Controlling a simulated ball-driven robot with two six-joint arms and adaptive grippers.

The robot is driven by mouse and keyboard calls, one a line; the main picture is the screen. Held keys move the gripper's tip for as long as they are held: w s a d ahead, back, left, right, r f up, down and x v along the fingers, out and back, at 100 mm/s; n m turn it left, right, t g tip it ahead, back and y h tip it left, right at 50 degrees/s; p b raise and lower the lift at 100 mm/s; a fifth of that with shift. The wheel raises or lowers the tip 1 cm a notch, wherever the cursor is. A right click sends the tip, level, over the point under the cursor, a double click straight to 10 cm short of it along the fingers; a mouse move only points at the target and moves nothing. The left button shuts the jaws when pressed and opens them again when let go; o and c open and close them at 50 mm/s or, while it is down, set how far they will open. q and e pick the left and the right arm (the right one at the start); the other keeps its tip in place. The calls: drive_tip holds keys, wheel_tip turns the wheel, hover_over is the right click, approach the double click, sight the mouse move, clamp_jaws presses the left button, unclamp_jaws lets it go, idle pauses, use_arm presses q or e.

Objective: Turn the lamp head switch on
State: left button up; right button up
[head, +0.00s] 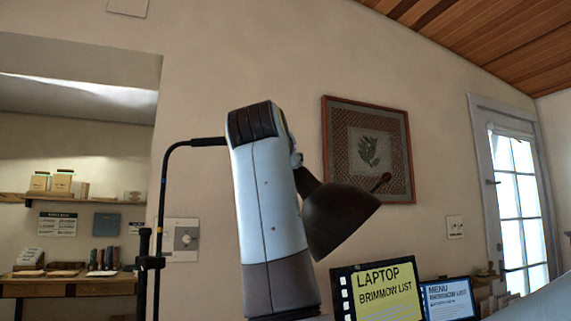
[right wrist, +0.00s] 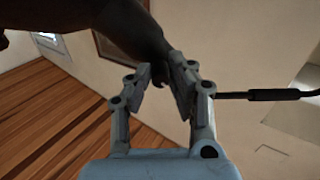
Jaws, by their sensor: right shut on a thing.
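The lamp has a dark, bell-shaped head (head: 338,214) tilted down to the right in the head view. Its thin black pole (head: 163,205) bends over behind my right arm. No glow shows from the shade. In the right wrist view the dark lamp head (right wrist: 122,28) fills the top. My right gripper (right wrist: 163,77) is shut on its narrow neck, with a finger on each side. My left gripper is out of view.
A yellow laptop sign (head: 388,291) and a blue menu sign (head: 450,298) stand below the lamp head. A framed picture (head: 398,130) hangs on the wall behind. A shelf (head: 100,200) is at the left. Open air lies right of the shade.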

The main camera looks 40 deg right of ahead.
clamp_jaws()
use_arm(q)
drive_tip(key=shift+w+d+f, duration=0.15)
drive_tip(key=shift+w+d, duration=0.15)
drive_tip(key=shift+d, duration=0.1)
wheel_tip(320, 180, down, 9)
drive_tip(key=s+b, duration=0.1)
drive_tip(key=b, duration=0.8)
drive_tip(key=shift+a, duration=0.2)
use_arm(e)
drive_tip(key=shift+r+m, duration=0.1)
drive_tip(key=shift+m, duration=9)
drive_tip(key=o, duration=0.8)
unclamp_jaws()
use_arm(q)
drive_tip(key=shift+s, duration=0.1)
